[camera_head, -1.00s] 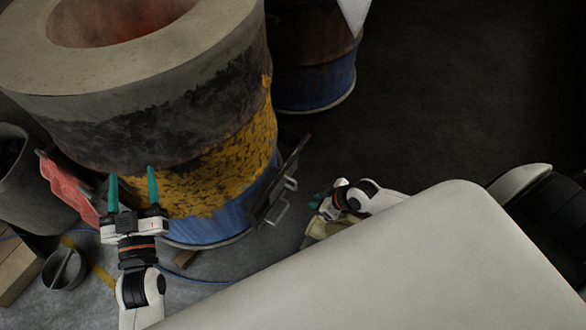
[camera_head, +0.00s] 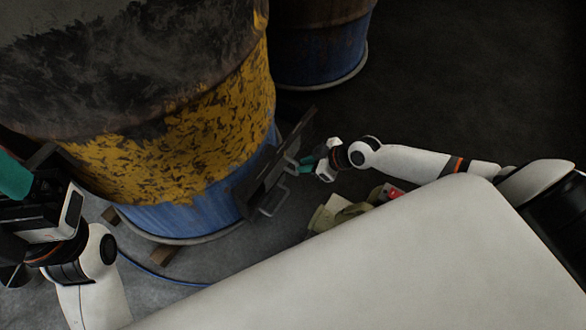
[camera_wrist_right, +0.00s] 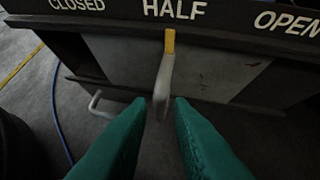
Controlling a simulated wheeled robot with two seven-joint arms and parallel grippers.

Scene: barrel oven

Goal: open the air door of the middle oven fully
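The middle oven (camera_head: 180,120) is a barrel with worn yellow and blue paint. Its air door assembly (camera_head: 262,180) is a dark plate with metal handles low on the barrel's right side. In the right wrist view, a scale plate (camera_wrist_right: 110,10) reads CLOSED, HALF, OPEN. The yellow pointer (camera_wrist_right: 169,42) on the pale slider handle (camera_wrist_right: 162,85) stands at HALF. My right gripper (camera_wrist_right: 160,102) is open, its teal fingertips either side of the handle's lower end, with gaps showing. Contact is not visible. My left gripper (camera_head: 14,178) is partly cut off at the left edge; one teal finger shows.
Another barrel (camera_head: 318,45) stands behind on the right. Gloves (camera_head: 335,213) and a small red item (camera_head: 392,193) lie near my right forearm. A blue hose (camera_head: 160,273) runs along the floor. A second handle (camera_wrist_right: 100,105) sits lower left in the wrist view. The dark floor at right is clear.

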